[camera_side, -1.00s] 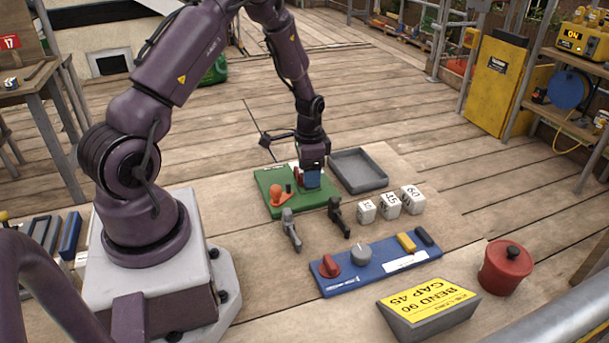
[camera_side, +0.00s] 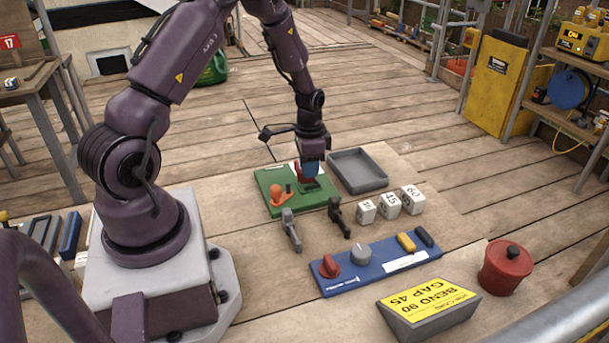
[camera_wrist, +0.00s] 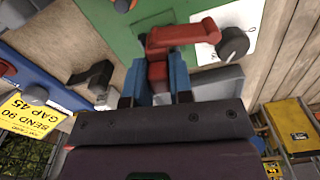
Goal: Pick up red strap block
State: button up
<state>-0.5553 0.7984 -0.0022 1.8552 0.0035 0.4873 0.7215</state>
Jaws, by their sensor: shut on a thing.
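My gripper (camera_side: 310,170) has blue fingers and is just above the green board (camera_side: 266,177). In the wrist view my gripper (camera_wrist: 157,80) is shut on the red strap block (camera_wrist: 158,72), which sits between the two blue fingers. A red bar-shaped part stretches beyond the fingertips to the right. In the side view the red block (camera_side: 301,170) is mostly hidden by the fingers. A dark slot shows on the green board below the gripper.
An orange knob (camera_side: 277,192) stands on the green board's left. A grey tray (camera_side: 369,184) lies right of it. Two clamps (camera_side: 289,228), white numbered cubes (camera_side: 389,204), a blue board (camera_side: 336,282), a yellow sign (camera_side: 428,306) and a red pot (camera_side: 506,272) lie nearer the camera.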

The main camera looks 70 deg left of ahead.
jog(key=shift+r, duration=1.55)
